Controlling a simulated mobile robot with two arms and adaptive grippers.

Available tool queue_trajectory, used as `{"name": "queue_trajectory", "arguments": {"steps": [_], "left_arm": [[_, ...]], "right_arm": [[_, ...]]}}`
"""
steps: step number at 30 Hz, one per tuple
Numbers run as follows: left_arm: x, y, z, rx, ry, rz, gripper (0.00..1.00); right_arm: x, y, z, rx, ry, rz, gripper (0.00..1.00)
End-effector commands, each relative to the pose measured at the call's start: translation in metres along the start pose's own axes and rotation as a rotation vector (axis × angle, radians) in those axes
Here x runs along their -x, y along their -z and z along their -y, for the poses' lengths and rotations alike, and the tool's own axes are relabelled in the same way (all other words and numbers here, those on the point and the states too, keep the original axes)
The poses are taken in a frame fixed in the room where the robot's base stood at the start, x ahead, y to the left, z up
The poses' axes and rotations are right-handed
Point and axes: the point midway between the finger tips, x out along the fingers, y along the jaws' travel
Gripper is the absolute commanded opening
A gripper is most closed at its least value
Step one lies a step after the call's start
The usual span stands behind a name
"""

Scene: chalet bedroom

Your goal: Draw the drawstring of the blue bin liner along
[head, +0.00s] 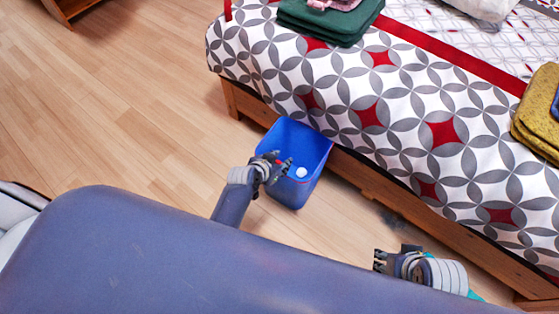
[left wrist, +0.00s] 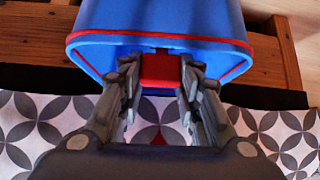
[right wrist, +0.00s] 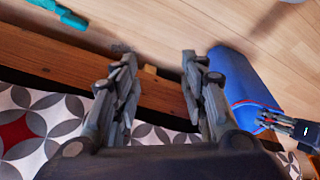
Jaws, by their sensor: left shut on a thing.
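The blue bin (head: 316,150) with its blue liner stands on the floor against the bed frame. A red drawstring line runs round its rim in the left wrist view, with a red tab (left wrist: 161,70) at the middle of the near edge. My left gripper (head: 284,163) is at the bin's rim, shut on the red tab, with one finger on each side of it. My right gripper (head: 378,260) is open and empty, low beside the bed, well to the right of the bin. The right wrist view also shows the bin (right wrist: 235,80).
The bed (head: 400,100) with its patterned cover and wooden frame (head: 375,187) borders the bin. A white round thing (head: 301,172) shows inside the bin. A teal object (right wrist: 60,12) lies on the floor near my right gripper. Wooden floor (head: 130,110) is clear to the left.

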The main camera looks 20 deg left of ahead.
Motion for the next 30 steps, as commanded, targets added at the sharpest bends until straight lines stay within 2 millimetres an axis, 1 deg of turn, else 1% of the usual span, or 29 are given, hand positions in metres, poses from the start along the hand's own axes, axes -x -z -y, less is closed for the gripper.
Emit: {"name": "queue_trajectory", "arguments": {"steps": [1,8,10,30], "left_arm": [[0.005,0.007,0.001,-0.001,0.001,-0.004,0.00],[0.013,0.015,0.001,-0.003,0.001,-0.005,0.00],[0.010,0.012,0.000,-0.002,0.001,-0.005,0.00],[0.011,0.013,0.000,-0.001,0.001,-0.006,0.00]], "right_arm": [[-0.006,-0.001,0.000,0.001,0.001,0.010,0.40],[-0.043,-0.008,0.002,0.004,0.005,0.030,0.40],[-0.043,-0.007,0.002,0.003,0.005,0.024,0.40],[-0.046,-0.009,0.002,0.004,0.004,0.028,0.40]]}}
